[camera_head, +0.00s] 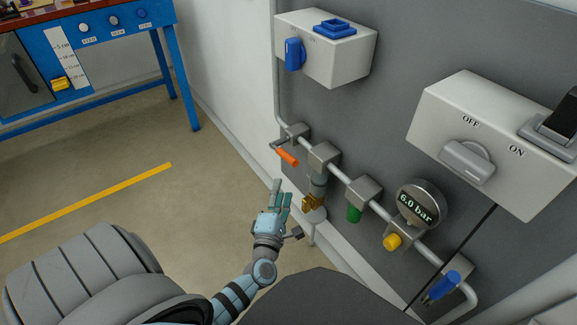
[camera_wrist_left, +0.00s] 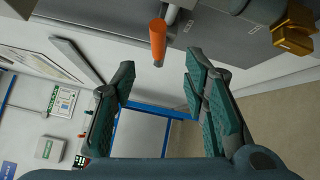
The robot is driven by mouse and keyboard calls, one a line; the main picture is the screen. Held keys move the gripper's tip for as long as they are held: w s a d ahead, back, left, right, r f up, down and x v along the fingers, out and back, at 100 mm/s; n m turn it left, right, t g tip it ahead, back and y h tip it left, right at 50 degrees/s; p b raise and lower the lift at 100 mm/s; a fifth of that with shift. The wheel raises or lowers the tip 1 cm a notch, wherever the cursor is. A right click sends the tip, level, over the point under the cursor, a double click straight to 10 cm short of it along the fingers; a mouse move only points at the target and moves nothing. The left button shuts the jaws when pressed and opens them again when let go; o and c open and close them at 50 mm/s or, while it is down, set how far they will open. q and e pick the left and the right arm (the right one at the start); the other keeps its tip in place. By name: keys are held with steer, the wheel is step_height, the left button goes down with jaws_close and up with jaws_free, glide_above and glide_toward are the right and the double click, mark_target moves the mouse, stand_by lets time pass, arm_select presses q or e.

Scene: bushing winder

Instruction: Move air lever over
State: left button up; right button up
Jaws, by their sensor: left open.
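A lever with an orange handle (camera_head: 287,156) sits on the air pipe at the wall, below the white box with the blue switch. Its handle slants down to the right. It also shows in the left wrist view (camera_wrist_left: 158,42), at the top, beyond and between the fingertips. My left gripper (camera_head: 281,191) is open and empty, just below the orange handle in the head view, with its fingers pointing up toward it. No contact with the handle is visible. My right gripper is out of view.
Along the pipe to the right are a brass fitting (camera_head: 313,201), a green part (camera_head: 354,213), a gauge reading 6.0 bar (camera_head: 421,204), a yellow knob (camera_head: 392,242) and a blue handle (camera_head: 442,285). A blue bench (camera_head: 110,50) stands back left. The floor between is clear.

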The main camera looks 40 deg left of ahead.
mark_target(289, 158)
arm_select(q)
steer(key=b+x, duration=0.3)
steer(key=x, duration=1)
steer(key=shift+w+a+r, duration=0.1)
steer(key=shift+w+a, duration=0.05)
steer(key=shift+w, duration=0.15)
jaws_close()
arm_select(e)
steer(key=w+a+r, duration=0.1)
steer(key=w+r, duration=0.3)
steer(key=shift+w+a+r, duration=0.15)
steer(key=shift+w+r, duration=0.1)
